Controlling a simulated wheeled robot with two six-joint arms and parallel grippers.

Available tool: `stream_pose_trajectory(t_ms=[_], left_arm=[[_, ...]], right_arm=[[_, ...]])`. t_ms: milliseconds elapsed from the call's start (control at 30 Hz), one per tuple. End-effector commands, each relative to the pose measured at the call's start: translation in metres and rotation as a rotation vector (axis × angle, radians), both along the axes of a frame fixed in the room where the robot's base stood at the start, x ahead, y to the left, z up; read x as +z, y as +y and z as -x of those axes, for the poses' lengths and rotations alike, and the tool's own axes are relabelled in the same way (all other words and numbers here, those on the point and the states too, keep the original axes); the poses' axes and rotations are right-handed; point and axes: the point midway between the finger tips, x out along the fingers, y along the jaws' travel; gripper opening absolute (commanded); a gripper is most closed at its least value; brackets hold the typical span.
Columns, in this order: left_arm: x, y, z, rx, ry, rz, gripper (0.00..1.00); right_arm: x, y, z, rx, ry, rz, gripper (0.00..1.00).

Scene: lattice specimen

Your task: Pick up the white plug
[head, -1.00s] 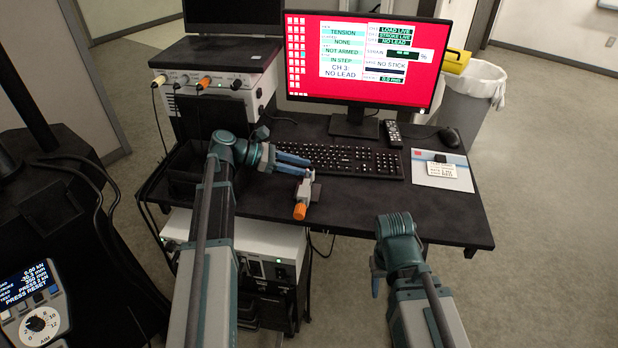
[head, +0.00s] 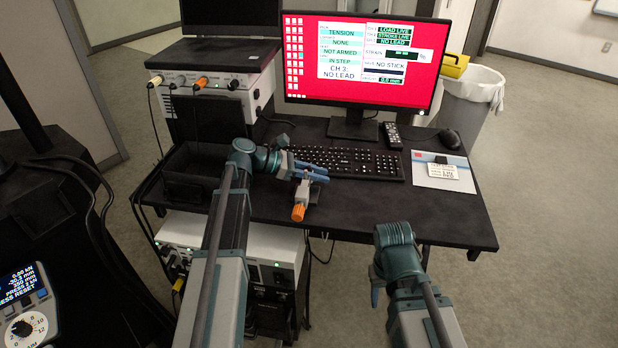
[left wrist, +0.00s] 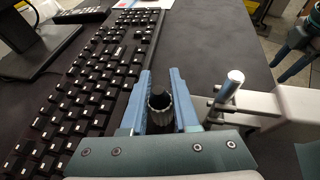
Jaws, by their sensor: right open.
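A small pale plug (head: 156,81) sits at the left end of the front of the box on the desk; its tint is yellowish, so I cannot be sure it is the white plug. My left gripper (head: 318,170) is over the desk in front of the keyboard, well to the right of that plug. In the left wrist view its blue fingers (left wrist: 160,95) stand apart, with a dark round piece with a knurled silver ring (left wrist: 160,108) between them; I cannot tell whether they touch it. My right gripper (head: 376,286) is open, low in front of the desk.
The box (head: 215,105) also carries an orange plug (head: 201,82) and dark ones. A grey clamp with an orange knob (head: 298,212) is by my left gripper. The keyboard (head: 350,163), monitor (head: 365,60) and black tray (head: 185,188) take up room. The desk's right front is clear.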

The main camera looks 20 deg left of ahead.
Motion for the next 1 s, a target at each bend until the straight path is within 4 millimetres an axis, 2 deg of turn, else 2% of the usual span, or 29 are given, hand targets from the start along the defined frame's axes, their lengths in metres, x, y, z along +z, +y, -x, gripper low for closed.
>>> stream_pose_trajectory(t_ms=[33,100,133,500,667,867,1000], left_arm=[[0.0,0.0,0.0,0.0,0.0,0.0,0.15],[0.0,0.0,0.0,0.0,0.0,0.0,0.03],[0.0,0.0,0.0,0.0,0.0,0.0,0.0],[0.001,0.0,0.0,0.0,0.0,0.0,0.0],[0.007,0.0,0.0,0.0,0.0,0.0,0.0],[0.027,0.0,0.0,0.0,0.0,0.0,0.0],[0.048,0.0,0.0,0.0,0.0,0.0,0.0]], right_arm=[[0.0,0.0,0.0,0.0,0.0,0.0,0.5],[0.0,0.0,0.0,0.0,0.0,0.0,0.5],[0.0,0.0,0.0,0.0,0.0,0.0,0.5],[0.001,0.0,0.0,0.0,0.0,0.0,0.5],[0.007,0.0,0.0,0.0,0.0,0.0,0.5],[0.027,0.0,0.0,0.0,0.0,0.0,0.5],[0.048,0.0,0.0,0.0,0.0,0.0,0.5]])
